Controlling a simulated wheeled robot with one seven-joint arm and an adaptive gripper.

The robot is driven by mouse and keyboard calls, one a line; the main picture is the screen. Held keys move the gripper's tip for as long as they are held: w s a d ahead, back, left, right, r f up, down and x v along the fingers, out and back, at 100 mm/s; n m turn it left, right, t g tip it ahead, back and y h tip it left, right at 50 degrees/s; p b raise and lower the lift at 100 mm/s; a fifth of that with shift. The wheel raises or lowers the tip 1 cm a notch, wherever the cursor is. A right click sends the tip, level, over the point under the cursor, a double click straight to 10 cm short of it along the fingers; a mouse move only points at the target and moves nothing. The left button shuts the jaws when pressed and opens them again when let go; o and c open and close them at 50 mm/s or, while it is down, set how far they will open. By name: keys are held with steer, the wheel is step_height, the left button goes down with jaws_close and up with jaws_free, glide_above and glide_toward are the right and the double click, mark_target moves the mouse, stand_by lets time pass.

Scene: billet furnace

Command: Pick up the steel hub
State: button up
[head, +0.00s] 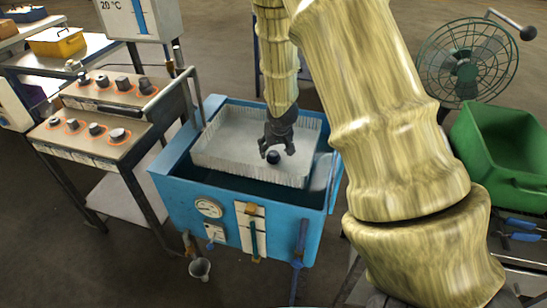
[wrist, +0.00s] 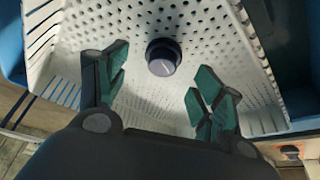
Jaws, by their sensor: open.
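The steel hub (wrist: 163,57) is a small dark round part with a paler top. It rests on the perforated floor of the white basket (wrist: 150,20), alone in that view. In the head view the hub (head: 273,157) shows just below my gripper (head: 276,150). The basket (head: 215,160) sits in the blue tank (head: 170,165). In the wrist view my gripper (wrist: 158,88) is open, its green-padded fingers spread to the left and right. The hub lies between and slightly beyond the fingertips, apart from both. The height gap is hard to tell.
The basket walls and tank rim surround my gripper. A green bin (head: 500,150) and a caged fan (head: 465,60) stand right.

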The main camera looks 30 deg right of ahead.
mark_target(273, 153)
steer(key=shift+p+x, duration=0.45)
steer(key=shift+x, duration=1.95)
steer(key=shift+w+a, duration=0.15)
steer(key=c, duration=1.4)
steer(key=shift+r, duration=0.1)
